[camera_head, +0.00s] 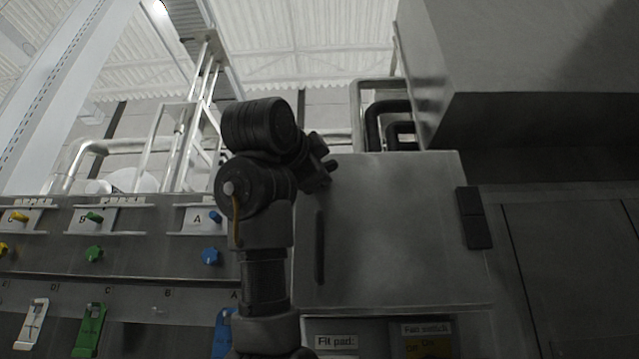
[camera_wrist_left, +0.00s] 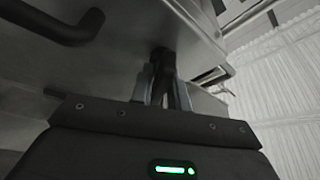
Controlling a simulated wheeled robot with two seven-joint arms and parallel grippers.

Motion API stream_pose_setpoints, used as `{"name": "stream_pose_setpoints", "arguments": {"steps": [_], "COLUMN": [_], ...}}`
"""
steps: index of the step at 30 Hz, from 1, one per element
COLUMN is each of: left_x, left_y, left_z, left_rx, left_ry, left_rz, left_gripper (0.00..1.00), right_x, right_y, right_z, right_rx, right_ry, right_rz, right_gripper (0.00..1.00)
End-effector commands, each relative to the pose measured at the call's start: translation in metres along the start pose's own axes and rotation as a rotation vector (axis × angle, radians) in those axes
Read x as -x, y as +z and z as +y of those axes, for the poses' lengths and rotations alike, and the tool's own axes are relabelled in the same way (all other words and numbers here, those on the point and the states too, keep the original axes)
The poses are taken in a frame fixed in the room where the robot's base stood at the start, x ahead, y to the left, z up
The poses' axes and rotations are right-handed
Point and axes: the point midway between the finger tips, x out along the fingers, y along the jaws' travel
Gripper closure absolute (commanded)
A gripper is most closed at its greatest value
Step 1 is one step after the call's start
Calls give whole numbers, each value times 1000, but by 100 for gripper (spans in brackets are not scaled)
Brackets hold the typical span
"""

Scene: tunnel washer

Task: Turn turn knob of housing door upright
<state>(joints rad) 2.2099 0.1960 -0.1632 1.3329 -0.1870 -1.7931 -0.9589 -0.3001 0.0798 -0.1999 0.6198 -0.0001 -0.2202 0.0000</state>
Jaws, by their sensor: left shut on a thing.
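The housing door (camera_head: 400,230) is a grey metal panel right of centre in the head view. My left gripper (camera_head: 328,172) is at the door's upper left corner, its arm rising from the bottom. In the left wrist view the fingers (camera_wrist_left: 168,92) are shut on a dark turn knob (camera_wrist_left: 162,58) that sticks out from the metal face. The gripper hides the knob in the head view, and its exact angle cannot be told. My right gripper is in neither view.
A dark vertical door handle (camera_head: 320,247) is just below the gripper; it also shows in the left wrist view (camera_wrist_left: 58,24). A black hinge (camera_head: 474,217) is at the door's right edge. A panel with coloured knobs (camera_head: 120,250) is at left. A large metal housing (camera_head: 545,50) overhangs upper right.

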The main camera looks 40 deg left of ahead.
Motion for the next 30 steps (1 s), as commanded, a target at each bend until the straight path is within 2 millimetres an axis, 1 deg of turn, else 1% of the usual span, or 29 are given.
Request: {"name": "stream_pose_setpoints", "arguments": {"steps": [1, 9, 24, 30], "left_x": [0, 0, 0, 0], "left_y": [3, 2, 2, 1], "left_z": [5, 4, 3, 3], "left_rx": [38, 274, 707, 853], "left_ry": [-15, -113, -294, -354], "left_rz": [-3, -4, -4, -5], "left_gripper": [100, 100, 100, 100], "right_x": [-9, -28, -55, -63], "right_y": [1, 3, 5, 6], "right_z": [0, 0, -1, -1], "right_rx": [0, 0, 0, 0], "right_ry": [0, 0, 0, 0], "right_rz": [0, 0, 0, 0], "right_gripper": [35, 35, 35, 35]}}
